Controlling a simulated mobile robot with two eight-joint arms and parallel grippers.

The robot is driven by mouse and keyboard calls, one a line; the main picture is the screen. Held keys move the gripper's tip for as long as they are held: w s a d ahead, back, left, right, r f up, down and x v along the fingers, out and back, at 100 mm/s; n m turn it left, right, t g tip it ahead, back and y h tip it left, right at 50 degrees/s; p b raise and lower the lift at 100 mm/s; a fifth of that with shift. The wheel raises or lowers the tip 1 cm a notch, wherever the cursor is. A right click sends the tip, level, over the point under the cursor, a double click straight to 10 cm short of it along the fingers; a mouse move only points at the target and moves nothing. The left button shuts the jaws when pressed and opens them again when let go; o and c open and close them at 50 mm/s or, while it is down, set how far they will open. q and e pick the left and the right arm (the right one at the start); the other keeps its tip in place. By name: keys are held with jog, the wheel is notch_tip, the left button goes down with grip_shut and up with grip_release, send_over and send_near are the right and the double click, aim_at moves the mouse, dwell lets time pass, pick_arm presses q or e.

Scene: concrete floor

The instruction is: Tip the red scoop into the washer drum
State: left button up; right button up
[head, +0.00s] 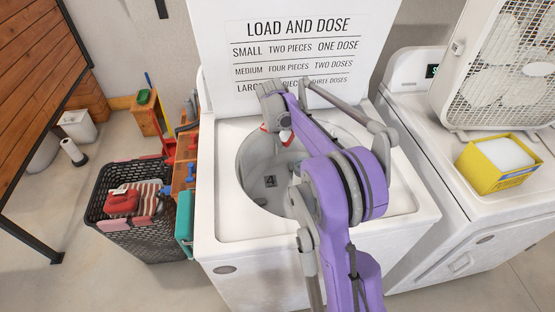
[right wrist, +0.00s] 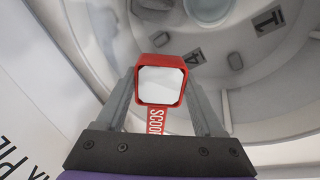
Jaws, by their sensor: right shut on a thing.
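The red scoop (right wrist: 160,100) is held between the fingers of my right gripper (right wrist: 162,82) in the right wrist view. Its opening faces the camera and is filled with white; the handle carries lettering. The washer drum (right wrist: 225,90) lies behind and below it, with numbered labels on its wall. In the head view the open drum (head: 258,165) is at the centre, and only a small red and white part of the scoop (head: 285,136) shows over it, beside my purple arm. I cannot tell the exact tilt of the scoop. My left gripper is not in view.
The raised lid with dosing text (head: 297,45) stands behind the drum. A yellow box with white contents (head: 495,180) and a white fan (head: 500,70) are on the right machine. A dark basket with cloths (head: 125,222) stands on the floor at left.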

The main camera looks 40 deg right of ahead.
jog(key=shift+s+d, duration=0.1)
jog(key=shift+s, duration=0.85)
jog(key=shift+t+h, duration=0.4)
jog(key=shift+h, duration=0.5)
jog(key=s+b, duration=0.1)
jog(key=s, duration=0.3)
jog(key=shift+r, duration=0.2)
jog(key=shift+s+a+r+h+b, duration=0.15)
jog(key=shift+s+a+h+b, duration=0.1)
jog(key=shift+a+h+b, duration=0.35)
jog(key=shift+s+a+t, duration=0.1)
jog(key=shift+t, duration=0.2)
jog(key=shift+a+h, duration=0.1)
jog(key=shift+h, duration=0.2)
jog(key=shift+a+r+h+b, duration=0.25)
jog(key=shift+h+b, duration=0.1)
jog(key=shift+h, duration=0.25)
